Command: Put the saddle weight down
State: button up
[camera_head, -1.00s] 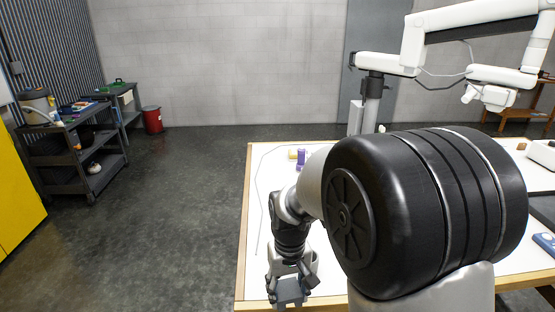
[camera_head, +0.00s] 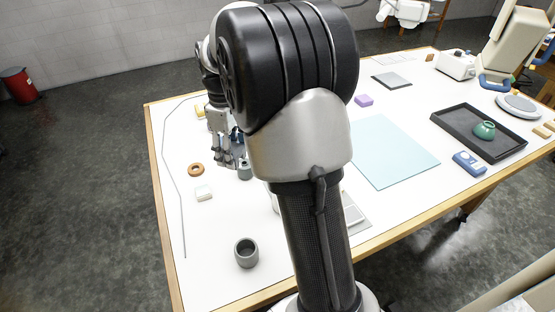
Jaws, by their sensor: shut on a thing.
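My gripper (camera_head: 223,158) is at the left part of the white table (camera_head: 215,275), pointing down, with its fingers close together. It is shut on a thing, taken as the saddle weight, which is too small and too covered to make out. I cannot tell whether that thing touches the table. A dark blue patch shows just right of the gripper, partly behind my arm. A small grey-green jar (camera_head: 244,170) stands close to the right of the fingertips.
An orange-brown ring (camera_head: 196,170), a small whitish block (camera_head: 203,193) and a grey cup (camera_head: 246,253) are near the gripper. A light blue mat (camera_head: 390,152) lies right of my arm. A black tray (camera_head: 455,125) holds a green bowl (camera_head: 485,130). The table's front-left area is mostly clear.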

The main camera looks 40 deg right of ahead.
aim_at(241, 206)
notch_tip(241, 206, down, 20)
jog(key=b, duration=0.5)
jog(key=shift+w, duration=0.1)
jog(key=shift+f, duration=0.15)
jog(key=o, duration=1.3)
